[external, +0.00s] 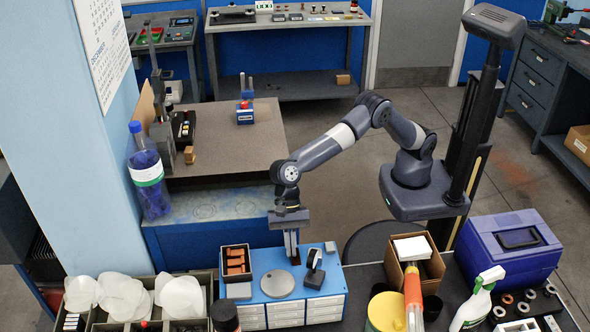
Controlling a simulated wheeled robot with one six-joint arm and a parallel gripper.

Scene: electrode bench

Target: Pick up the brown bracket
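My gripper (291,252) points down over the blue top of a small drawer cabinet (262,257) in the external view. Its fingers look close together, but the view is too small to show whether there is a gap or anything between them. Left of it, a dark open box (225,251) holds several reddish-brown pieces (236,266). They may include the brown bracket, but I cannot make out their shape. A small brown block (190,155) also stands on the far grey bench top.
On the cabinet top are a grey disc (277,284), dark angled parts (315,262) and a small grey block (239,291). A cardboard box (432,266) and purple case (509,253) stand to the right. The grey bench top (240,150) behind is mostly clear.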

